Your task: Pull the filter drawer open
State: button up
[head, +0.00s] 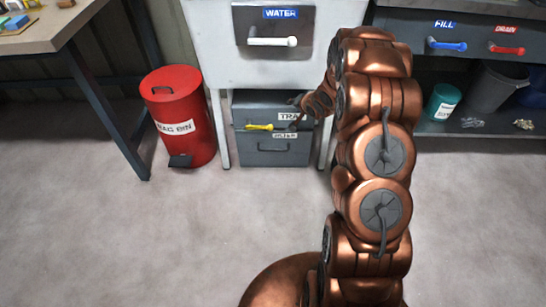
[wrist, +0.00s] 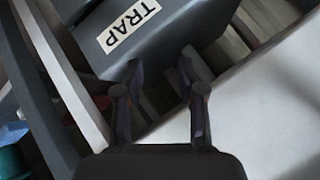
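The lower grey drawer (head: 275,156) has a dark handle and a small white label at its top edge, which seems to read FILTER. It looks closed, flush under the upper section (head: 250,113) of the grey unit, whose partly covered label reads TRAP. The TRAP label also shows in the wrist view (wrist: 130,27). A yellow bar (head: 258,127) lies across the front between the two. My gripper (head: 295,112) is in front of the upper section, above the lower drawer. In the wrist view its fingers (wrist: 162,88) are apart with nothing held. The lower drawer's handle is not clear there.
A white cabinet marked WATER (head: 276,58) stands over the grey unit, with legs at both sides. A red bin (head: 178,115) stands at left near a table. A shelf unit (head: 480,128) with buckets is at right. The floor in front is clear.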

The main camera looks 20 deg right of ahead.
notch_tip(320, 180, down, 15)
jog(key=w+m+t+y+b, duration=0.2)
jog(key=y+b, duration=0.1)
jog(key=b, duration=0.3)
jog(key=m+t+y+b, duration=0.3)
jog(key=m+y+b, duration=0.1)
jog(key=b, duration=0.3)
send_near(273, 150)
jog(key=w+f, duration=0.1)
jog(key=w, duration=0.1)
jog(key=shift+a+b+x, duration=0.15)
jog(key=shift+b+x, duration=0.6)
jog(key=shift+x, duration=1.35)
jog(key=shift+a+b+x, duration=0.15)
jog(key=shift+b+x, duration=0.55)
jog(key=shift+x, duration=1.4)
jog(key=shift+s+r, duration=0.1)
jog(key=shift+s, duration=0.05)
jog(key=shift+c, duration=0.2)
grip_shut()
